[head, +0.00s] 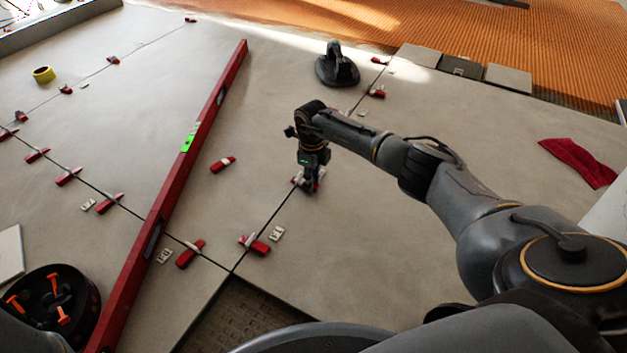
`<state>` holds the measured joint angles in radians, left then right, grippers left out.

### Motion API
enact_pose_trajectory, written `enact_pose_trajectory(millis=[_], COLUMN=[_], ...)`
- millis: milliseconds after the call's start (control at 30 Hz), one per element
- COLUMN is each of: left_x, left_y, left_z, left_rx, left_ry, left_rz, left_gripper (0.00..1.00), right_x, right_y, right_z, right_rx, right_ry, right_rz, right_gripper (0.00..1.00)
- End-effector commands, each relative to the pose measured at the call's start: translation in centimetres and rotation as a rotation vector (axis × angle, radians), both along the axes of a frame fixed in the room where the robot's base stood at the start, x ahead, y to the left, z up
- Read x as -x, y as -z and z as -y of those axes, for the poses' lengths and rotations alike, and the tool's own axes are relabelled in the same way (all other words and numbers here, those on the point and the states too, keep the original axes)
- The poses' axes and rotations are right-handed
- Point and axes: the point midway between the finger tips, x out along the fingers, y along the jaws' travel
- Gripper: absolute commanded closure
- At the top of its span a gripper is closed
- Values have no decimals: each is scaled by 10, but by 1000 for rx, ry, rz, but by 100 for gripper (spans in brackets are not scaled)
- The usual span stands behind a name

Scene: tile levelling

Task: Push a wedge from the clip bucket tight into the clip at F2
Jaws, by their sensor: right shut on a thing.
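My right gripper (309,178) reaches down at a tile joint in the middle of the head view and is shut on a small red wedge (297,181), mostly hidden by the fingers. A pale clip part shows right beside the fingertips. I cannot tell how deep the wedge sits in the clip, and no label at this spot is readable. Other red wedges sit in clips along the joints, such as one (255,244) nearer to me. A dark round container (88,292) with orange pieces stands at the lower left. My left gripper is out of view.
A long red level (165,205) lies across the tiles left of my gripper. A black suction lifter (337,68) stands behind it. A yellow tape roll (43,74) lies far left, a red cloth (578,160) at right. An open untiled gap (240,315) lies in front.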

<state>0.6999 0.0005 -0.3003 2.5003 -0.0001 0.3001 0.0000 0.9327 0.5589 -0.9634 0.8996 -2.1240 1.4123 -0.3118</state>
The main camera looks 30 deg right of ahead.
Motion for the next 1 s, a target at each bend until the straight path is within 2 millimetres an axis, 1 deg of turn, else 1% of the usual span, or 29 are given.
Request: enact_pose_trajectory(millis=[1000], left_x=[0], left_y=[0], left_z=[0], left_rx=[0], left_ry=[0], left_rz=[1], left_gripper=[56], right_x=[-13], right_y=[-1], right_z=[-8], right_rx=[-2], right_ry=[0], right_rz=[3], right_gripper=[95])
